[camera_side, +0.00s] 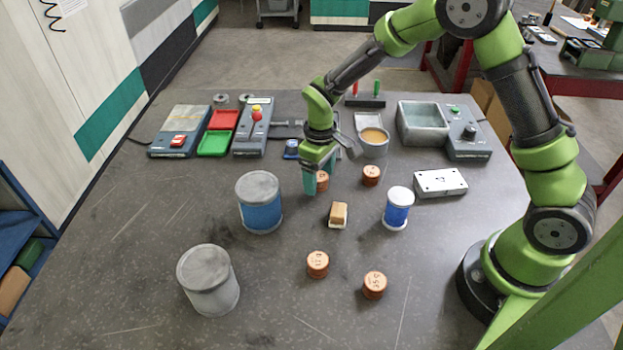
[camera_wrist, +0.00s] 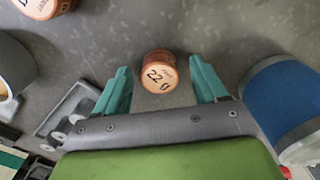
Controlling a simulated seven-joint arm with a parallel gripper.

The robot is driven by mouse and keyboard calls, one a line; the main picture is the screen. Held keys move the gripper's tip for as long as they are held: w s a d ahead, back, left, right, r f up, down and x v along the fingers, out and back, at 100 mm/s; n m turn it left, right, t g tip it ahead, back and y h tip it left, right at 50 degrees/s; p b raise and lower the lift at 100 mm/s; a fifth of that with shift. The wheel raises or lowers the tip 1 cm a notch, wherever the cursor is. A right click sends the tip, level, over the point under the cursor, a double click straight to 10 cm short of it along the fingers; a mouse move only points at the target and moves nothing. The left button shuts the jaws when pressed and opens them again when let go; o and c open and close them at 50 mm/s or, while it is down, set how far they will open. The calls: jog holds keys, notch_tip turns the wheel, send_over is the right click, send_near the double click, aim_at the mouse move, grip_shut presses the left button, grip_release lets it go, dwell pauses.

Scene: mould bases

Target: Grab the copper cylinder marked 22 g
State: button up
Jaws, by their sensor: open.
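The copper cylinder marked 22 g (camera_wrist: 159,74) stands upright on the table, its label showing in the wrist view. In the side view the same cylinder (camera_side: 322,182) is partly hidden by a finger. My gripper (camera_wrist: 161,76) is open, with one teal finger on each side of the cylinder and a visible gap to both. In the side view my gripper (camera_side: 312,180) points down, its fingertips low near the table. Other copper cylinders stand at the back right (camera_side: 371,175), front middle (camera_side: 317,264) and front right (camera_side: 375,285).
A large blue can (camera_side: 261,210) stands left of my gripper, and a smaller blue can (camera_side: 397,210) to the right. A cup (camera_side: 374,143) stands behind. A small block on a pad (camera_side: 338,214) lies in front. The front right table is mostly clear.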

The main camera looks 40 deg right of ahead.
jog(key=shift+r, duration=0.1)
grip_shut()
